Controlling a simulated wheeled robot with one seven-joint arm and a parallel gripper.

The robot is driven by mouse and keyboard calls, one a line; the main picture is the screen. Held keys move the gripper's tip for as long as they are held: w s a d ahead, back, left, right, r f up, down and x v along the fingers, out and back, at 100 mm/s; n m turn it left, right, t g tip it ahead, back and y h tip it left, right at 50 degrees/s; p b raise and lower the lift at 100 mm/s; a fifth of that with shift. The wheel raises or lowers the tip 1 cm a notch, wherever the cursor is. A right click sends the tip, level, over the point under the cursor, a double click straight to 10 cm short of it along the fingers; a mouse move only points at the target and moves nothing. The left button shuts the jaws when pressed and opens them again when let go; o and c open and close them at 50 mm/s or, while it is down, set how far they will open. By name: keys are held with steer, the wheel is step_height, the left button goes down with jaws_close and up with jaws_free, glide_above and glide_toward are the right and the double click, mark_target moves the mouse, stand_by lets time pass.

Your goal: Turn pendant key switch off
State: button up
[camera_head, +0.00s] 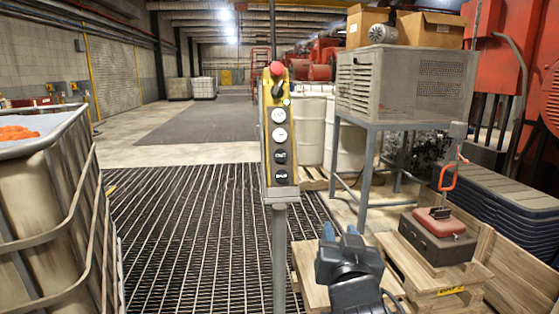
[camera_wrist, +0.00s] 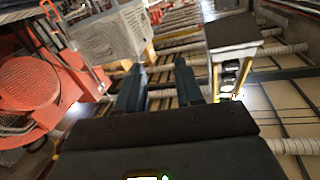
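The pendant (camera_head: 267,180) is a tall yellow-faced box on a grey post, upright in the middle of the head view. Its black key switch (camera_head: 278,90) sits just below a red mushroom button (camera_head: 277,69) and looks slanted; its exact setting is too small to tell. White and black buttons run down the face below it. My gripper (camera_head: 340,232) is below and right of the pendant, apart from it, with nothing between its fingers. In the wrist view my gripper's two fingers (camera_wrist: 159,85) stand apart. What looks like the pendant (camera_wrist: 233,32) is right of them, its key switch not discernible.
A grey cabinet on a stand (camera_head: 400,85) and white drums (camera_head: 345,135) stand behind right. A wooden pallet (camera_head: 440,285) carries a red-lidded toolbox (camera_head: 438,240). A caged tank (camera_head: 60,200) fills the left. Dark floor grating (camera_head: 180,235) lies clear between tank and pendant.

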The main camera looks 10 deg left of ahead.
steer(key=w+a+r+m, duration=0.1)
steer(key=w+a+r, duration=0.15)
steer(key=r, duration=0.25)
steer(key=w+a+r+m, duration=0.1)
steer(key=w+a+r, duration=0.1)
steer(key=a+r, duration=0.3)
steer(key=m+h+b, duration=0.1)
steer(key=m, duration=0.2)
glide_toward(278, 88)
steer(key=w, duration=0.2)
steer(key=shift+n, duration=0.3)
steer(key=shift+w+a+f+p, duration=0.1)
steer(key=shift+w+p, duration=0.3)
steer(key=shift+w, duration=3)
jaws_close()
